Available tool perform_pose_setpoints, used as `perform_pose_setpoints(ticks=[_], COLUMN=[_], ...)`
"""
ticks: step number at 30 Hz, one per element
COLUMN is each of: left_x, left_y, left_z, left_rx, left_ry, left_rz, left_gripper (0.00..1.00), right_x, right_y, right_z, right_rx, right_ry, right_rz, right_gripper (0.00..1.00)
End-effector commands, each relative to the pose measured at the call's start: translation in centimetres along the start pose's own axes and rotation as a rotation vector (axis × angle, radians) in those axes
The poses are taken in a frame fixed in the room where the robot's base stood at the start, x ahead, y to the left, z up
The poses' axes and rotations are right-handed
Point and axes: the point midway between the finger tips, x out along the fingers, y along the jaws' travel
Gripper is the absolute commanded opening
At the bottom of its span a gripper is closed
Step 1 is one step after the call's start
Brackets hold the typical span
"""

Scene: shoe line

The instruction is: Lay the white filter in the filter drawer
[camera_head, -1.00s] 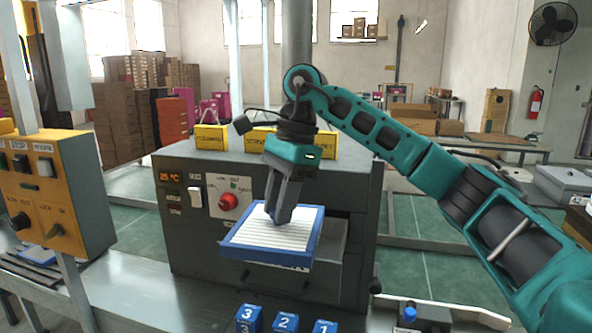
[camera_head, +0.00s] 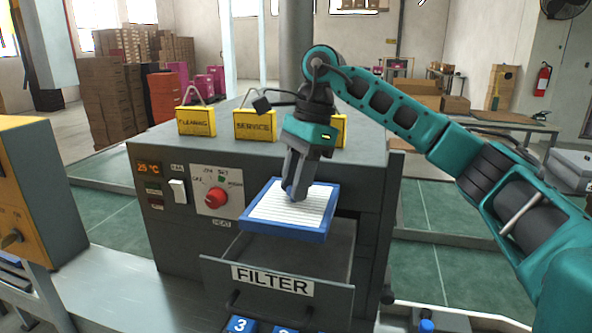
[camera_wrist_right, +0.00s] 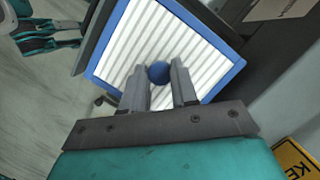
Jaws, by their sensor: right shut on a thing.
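The white filter (camera_head: 270,206) is a pleated white panel in a blue frame with a round blue knob. My right gripper (camera_head: 291,194) is shut on the filter's knob and holds the filter above the drawer. In the right wrist view the filter (camera_wrist_right: 160,28) lies beyond my right gripper (camera_wrist_right: 160,80), with the blue knob between the fingers. The filter drawer (camera_head: 232,272), labelled FILTER, is pulled out of the grey machine below the filter. The filter hides part of the drawer's inside. My left gripper is not in view.
The grey machine (camera_head: 150,236) has a red knob (camera_head: 216,198) and a white switch. Yellow tags (camera_head: 255,124) stand on its top. Numbered blue blocks (camera_head: 240,325) are at the drawer's front. An orange control box (camera_head: 40,190) stands at the left.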

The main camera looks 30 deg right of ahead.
Motion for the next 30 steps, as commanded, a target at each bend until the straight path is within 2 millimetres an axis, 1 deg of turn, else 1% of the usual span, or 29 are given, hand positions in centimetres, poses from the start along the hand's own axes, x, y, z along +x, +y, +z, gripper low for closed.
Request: perform_pose_setpoints(ticks=[3, 16, 18, 24, 30], left_x=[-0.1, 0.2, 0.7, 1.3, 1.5], left_y=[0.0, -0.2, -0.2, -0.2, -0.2], left_z=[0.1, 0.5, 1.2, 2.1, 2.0], left_rx=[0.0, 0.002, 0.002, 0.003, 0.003], left_ry=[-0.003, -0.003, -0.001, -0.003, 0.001], left_rz=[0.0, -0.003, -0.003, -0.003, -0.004], left_gripper=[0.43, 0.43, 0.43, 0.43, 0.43], right_x=[1.5, 6.5, 7.5, 8.6, 8.8], right_y=[0.1, 0.1, 0.0, 0.0, 0.0], right_z=[-0.5, -1.8, -2.1, -2.4, -2.4], right_rx=[0.001, 0.0, -0.001, -0.001, -0.001], right_ry=[0.001, 0.0, 0.0, 0.0, 0.0], right_rz=[0.003, 0.001, 0.0, 0.0, 0.0], right_gripper=[0.0, 0.0, 0.0, 0.0, 0.0])
